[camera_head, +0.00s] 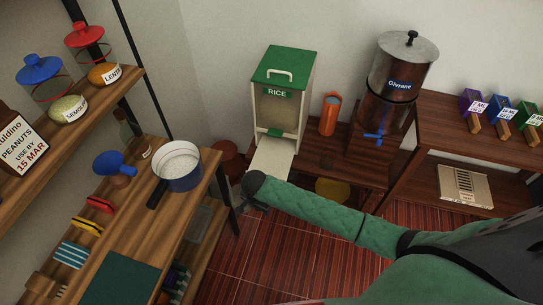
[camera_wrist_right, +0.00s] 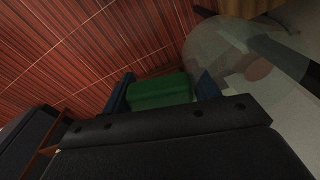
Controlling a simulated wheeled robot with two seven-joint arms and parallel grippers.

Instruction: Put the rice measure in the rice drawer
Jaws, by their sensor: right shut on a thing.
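The rice dispenser (camera_head: 284,95) stands on the wooden shelf by the back wall, with a green lid and a RICE label. A pale drawer-like part (camera_head: 272,158) extends from its base. My right gripper (camera_head: 252,190) is just in front of that part's near end. In the right wrist view its two blue fingers (camera_wrist_right: 162,92) are shut on a green block (camera_wrist_right: 160,91). I cannot tell whether the block belongs to the rice measure or the drawer. A clear round shape (camera_wrist_right: 255,55) lies right of it. My left gripper is out of view.
An orange canister (camera_head: 330,114) and a water dispenser (camera_head: 402,72) stand right of the rice dispenser. A pot (camera_head: 180,168) with a black handle sits on the left table, beside a blue item (camera_head: 112,164). Open red floor (camera_head: 260,240) lies between the furniture.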

